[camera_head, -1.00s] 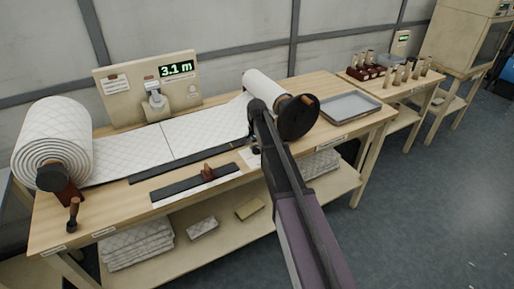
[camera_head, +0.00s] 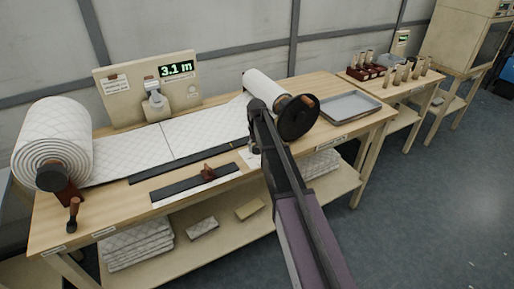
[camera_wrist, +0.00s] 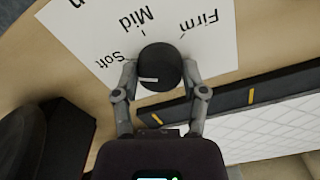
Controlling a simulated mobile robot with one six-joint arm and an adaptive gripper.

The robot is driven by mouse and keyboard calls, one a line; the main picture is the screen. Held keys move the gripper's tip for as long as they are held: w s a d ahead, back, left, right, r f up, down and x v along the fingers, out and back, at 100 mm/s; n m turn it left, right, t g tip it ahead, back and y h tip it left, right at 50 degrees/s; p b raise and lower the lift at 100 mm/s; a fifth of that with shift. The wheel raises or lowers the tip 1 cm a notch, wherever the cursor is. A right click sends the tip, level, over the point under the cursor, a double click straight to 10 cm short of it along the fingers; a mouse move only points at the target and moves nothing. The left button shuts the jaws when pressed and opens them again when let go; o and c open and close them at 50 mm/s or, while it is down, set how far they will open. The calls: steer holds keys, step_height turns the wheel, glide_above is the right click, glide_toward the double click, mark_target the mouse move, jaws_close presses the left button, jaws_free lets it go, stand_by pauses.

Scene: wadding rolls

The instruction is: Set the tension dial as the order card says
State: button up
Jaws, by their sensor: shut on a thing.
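The tension dial is a round black knob (camera_wrist: 160,66) with a short white mark on the lower left of its top. It stands on a white plate (camera_wrist: 85,35) lettered Soft, Mid and Firm; the plate's edge also shows in the head view (camera_head: 244,158). The white mark lies on the Soft side of the knob, but its exact setting is hard to tell. My gripper (camera_wrist: 160,70) is shut on the knob, one grey finger on each side. In the head view my arm hides most of the dial. Small cards (camera_head: 117,86) on the back panel are unreadable.
A quilted wadding roll (camera_head: 52,140) stands at the left, its sheet running across the table to a white roller (camera_head: 265,87) with a black disc. A grey tray (camera_head: 350,106) lies to the right. A black rail (camera_head: 190,183) with a brown handle lies along the front. The display reads 3.1 m.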

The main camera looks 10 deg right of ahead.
steer(key=shift+s, duration=0.15)
steer(key=o, duration=1.2)
steer(key=shift+c, duration=0.2)
steer(key=shift+m, duration=0.4)
steer(key=m, duration=1.1)
step_height(320, 180, up, 14)
steer(key=p, duration=1.4)
steer(key=s+f+n+b, duration=0.3)
steer(key=s+n, duration=0.1)
steer(key=s, duration=0.6)
steer(key=s+f+n+b, duration=0.3)
steer(key=s+f+n, duration=0.1)
steer(key=s, duration=0.6)
steer(key=s+f+n+b, duration=0.3)
steer(key=s+n+b, duration=0.1)
steer(key=s, duration=0.5)
steer(key=shift+s+d+f+n, duration=0.2)
steer(key=shift+s+n, duration=0.1)
steer(key=shift+s, duration=0.1)
